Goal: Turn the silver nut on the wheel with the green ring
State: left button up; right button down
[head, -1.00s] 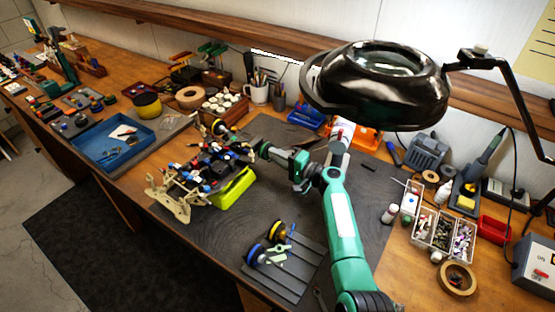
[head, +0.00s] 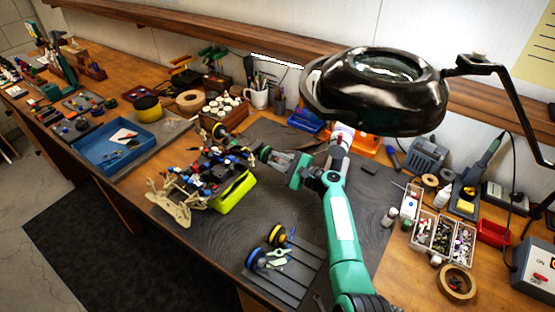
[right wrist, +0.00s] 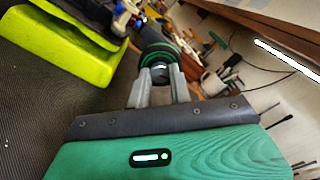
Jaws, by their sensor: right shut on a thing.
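The racecar (head: 190,180) rests on a lime-green stand (head: 234,192), which also shows in the right wrist view (right wrist: 95,60). In the right wrist view, the wheel with the green ring (right wrist: 160,53) is at the car's near side. The silver nut (right wrist: 158,69) is at the wheel's centre, between my fingertips. My right gripper (right wrist: 159,78) is shut on the nut, its fingers pointing at the wheel; in the head view my right gripper (head: 264,154) reaches the car from the right. The fingers partly hide the nut. My left gripper is not in view.
Two loose wheels, one with a yellow ring (head: 277,236) and one with a blue ring (head: 256,258), are on a grooved tray (head: 290,285) in front. A black magnifier lamp (head: 380,90) hangs over the right arm. A blue tray (head: 105,150) lies at left.

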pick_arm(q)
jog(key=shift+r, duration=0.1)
pick_arm(e)
jog(key=shift+m, duration=0.4)
jog(key=c, duration=1.3)
grip_release()
jog(key=shift+o, duration=0.2)
jog(key=shift+s+d, duration=0.1)
jog(key=shift+d, duration=0.1)
jog(key=p+v, duration=0.4)
jog(key=v, duration=0.8)
jog(key=shift+s+d+p, duration=0.1)
jog(key=shift+d+p, duration=0.1)
jog(key=shift+p, duration=0.15)
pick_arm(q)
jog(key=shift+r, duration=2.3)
pick_arm(e)
jog(key=shift+s+d, duration=0.25)
jog(key=shift+d, duration=0.15)
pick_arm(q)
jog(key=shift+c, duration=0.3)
